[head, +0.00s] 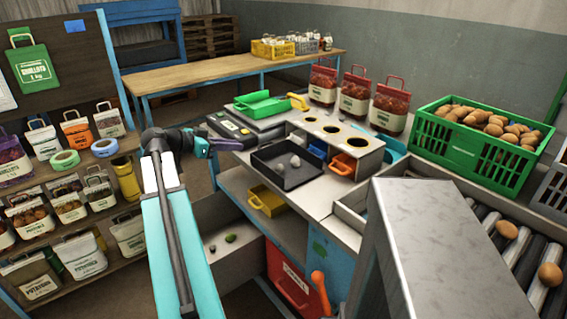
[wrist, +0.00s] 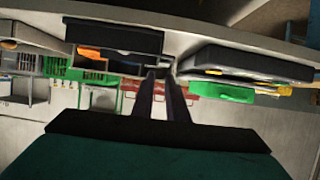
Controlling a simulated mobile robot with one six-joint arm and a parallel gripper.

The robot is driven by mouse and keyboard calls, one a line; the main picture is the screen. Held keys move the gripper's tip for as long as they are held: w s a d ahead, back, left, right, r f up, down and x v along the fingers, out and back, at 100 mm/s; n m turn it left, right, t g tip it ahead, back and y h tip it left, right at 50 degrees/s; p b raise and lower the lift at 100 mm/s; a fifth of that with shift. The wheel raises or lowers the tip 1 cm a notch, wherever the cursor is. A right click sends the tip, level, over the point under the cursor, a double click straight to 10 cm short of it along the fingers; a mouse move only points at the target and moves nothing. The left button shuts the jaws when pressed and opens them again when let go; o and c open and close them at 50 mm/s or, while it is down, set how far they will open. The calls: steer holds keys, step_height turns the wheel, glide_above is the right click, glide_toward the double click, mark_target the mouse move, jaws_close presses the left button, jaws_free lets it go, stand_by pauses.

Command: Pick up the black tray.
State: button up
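The black tray (head: 296,178) is a shallow square tray on the light worktop, right of my gripper, with two small pale round things in it. In the wrist view, which appears upside down, the black tray (wrist: 115,38) is seen edge-on at upper left. My gripper (head: 236,145) is left of the tray, apart from it, near the worktop's left edge. In the wrist view its two dark fingers (wrist: 161,74) have a narrow gap between them, with nothing held.
A dark scale (head: 245,126) bearing a green scoop (head: 263,106) stands behind my gripper. A bin block (head: 335,131) with round holes stands right behind the tray, with an orange scoop (head: 343,163) in front. A green crate (head: 460,151) of round brown produce is farther right.

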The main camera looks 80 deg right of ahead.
steer(key=shift+s+r, duration=0.2)
steer(key=shift+r, duration=0.05)
steer(key=shift+d, duration=0.1)
steer(key=shift+p+x, duration=0.6)
steer(key=shift+x, duration=3.7)
steer(key=shift+s, duration=0.1)
steer(key=shift+p+x, duration=0.7)
steer(key=shift+x, duration=1.85)
steer(key=shift+f, duration=0.1)
